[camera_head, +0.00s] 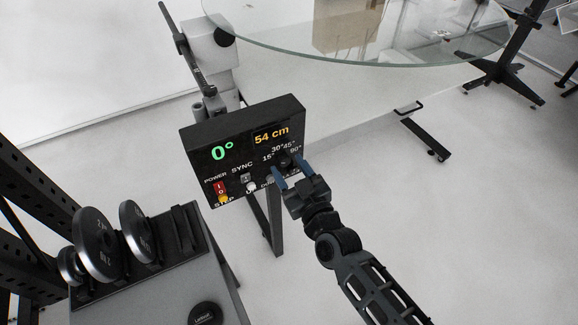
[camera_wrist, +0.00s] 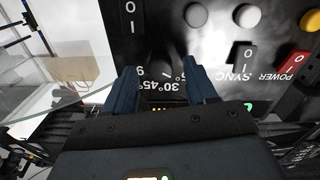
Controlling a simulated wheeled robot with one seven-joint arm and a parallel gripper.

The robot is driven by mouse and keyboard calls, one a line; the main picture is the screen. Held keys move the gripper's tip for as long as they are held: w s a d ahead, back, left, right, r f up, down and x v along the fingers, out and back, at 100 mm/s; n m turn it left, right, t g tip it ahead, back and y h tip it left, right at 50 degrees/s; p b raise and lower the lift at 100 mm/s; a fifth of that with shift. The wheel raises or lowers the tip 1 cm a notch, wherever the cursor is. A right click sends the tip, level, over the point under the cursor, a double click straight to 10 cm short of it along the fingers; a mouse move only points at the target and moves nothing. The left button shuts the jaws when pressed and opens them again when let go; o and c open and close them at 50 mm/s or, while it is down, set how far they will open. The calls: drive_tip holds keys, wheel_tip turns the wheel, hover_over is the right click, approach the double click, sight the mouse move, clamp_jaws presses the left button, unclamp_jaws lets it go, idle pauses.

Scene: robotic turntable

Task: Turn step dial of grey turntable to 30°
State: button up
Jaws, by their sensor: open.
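The grey turntable's black control panel (camera_head: 213,134) stands at the centre of the head view, showing a green 0° and a yellow 54 cm. The step dial is a dark round knob (camera_head: 287,160) at the panel's right, ringed by 15°, 30°, 45° and 90° marks. My gripper (camera_head: 292,173) is open at the dial, its blue fingers apart on either side. In the wrist view the panel appears upside down, and the knob (camera_wrist: 163,60) lies between the fingertips (camera_wrist: 160,64). Whether they touch it, and where its pointer stands, I cannot tell.
A round glass top (camera_head: 370,50) is behind the panel. Weight plates (camera_head: 95,243) stand at lower left.

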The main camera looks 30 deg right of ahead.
drive_tip(key=shift+w, duration=0.4)
drive_tip(key=shift+c, duration=0.2)
drive_tip(key=c, duration=1)
drive_tip(key=shift+m, duration=0.3)
drive_tip(key=m, duration=0.3)
drive_tip(key=shift+m, duration=0.4)
drive_tip(key=shift+m+b, duration=0.5)
drive_tip(key=shift+m, duration=1.6)
